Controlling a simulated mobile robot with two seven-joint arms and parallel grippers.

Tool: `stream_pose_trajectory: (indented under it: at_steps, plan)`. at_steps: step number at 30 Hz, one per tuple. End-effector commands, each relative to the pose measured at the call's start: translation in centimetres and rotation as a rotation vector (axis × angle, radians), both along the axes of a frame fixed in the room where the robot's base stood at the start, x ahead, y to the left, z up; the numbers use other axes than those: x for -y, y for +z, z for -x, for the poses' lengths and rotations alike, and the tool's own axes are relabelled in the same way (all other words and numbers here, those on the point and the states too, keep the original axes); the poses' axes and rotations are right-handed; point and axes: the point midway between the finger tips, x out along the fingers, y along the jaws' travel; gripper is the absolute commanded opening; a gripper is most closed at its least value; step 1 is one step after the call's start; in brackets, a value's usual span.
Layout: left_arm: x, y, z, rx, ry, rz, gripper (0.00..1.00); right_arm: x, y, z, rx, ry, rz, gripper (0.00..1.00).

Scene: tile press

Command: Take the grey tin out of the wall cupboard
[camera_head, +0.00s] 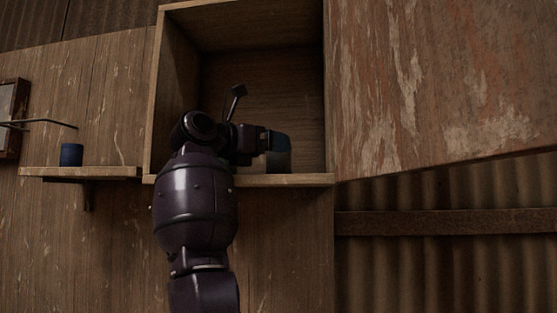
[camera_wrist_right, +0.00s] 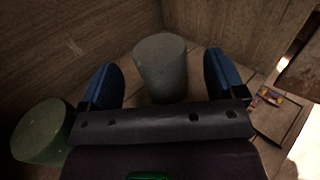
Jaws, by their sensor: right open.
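The wall cupboard (camera_head: 175,115) stands open. My right arm reaches up in front of it, and my right gripper (camera_head: 277,146) is inside, low near the cupboard's floor. In the right wrist view the grey tin (camera_wrist_right: 160,62) stands upright beyond and between the two blue finger pads. The right gripper is open, with gaps showing on both sides of the tin. The tin cannot be made out clearly in the head view, where the gripper covers that spot. My left gripper is not in view.
A green tin (camera_wrist_right: 42,135) stands left of the gripper in the wrist view. The cupboard door (camera_head: 440,85) hangs open to the right. A small colourful item (camera_wrist_right: 269,97) lies at the right.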

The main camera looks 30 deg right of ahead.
Motion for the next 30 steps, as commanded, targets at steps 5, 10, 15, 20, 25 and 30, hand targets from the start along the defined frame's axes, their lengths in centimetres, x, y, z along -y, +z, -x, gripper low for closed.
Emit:
stream_pose_trajectory:
  at_steps: [5, 10, 15, 20, 25, 30]
  plan:
    - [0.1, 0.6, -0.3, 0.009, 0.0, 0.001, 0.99, 2.6, 0.1, -0.6, -0.001, -0.003, 0.001, 0.89]
    - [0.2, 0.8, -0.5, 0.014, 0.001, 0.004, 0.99, 3.6, 0.0, -0.9, -0.001, -0.001, 0.0, 0.89]
    - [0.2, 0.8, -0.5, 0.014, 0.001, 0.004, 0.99, 3.5, 0.0, -0.9, -0.001, 0.0, 0.0, 0.87]
    - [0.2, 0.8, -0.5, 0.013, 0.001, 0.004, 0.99, 3.5, 0.0, -0.9, -0.001, 0.0, 0.0, 0.63]
    - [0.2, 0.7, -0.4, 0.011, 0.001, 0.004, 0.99, 3.5, 0.0, -0.9, -0.001, 0.0, 0.0, 0.37]
    - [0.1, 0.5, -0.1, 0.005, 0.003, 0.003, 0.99, 3.5, 0.0, -0.8, 0.0, 0.0, 0.001, 0.29]
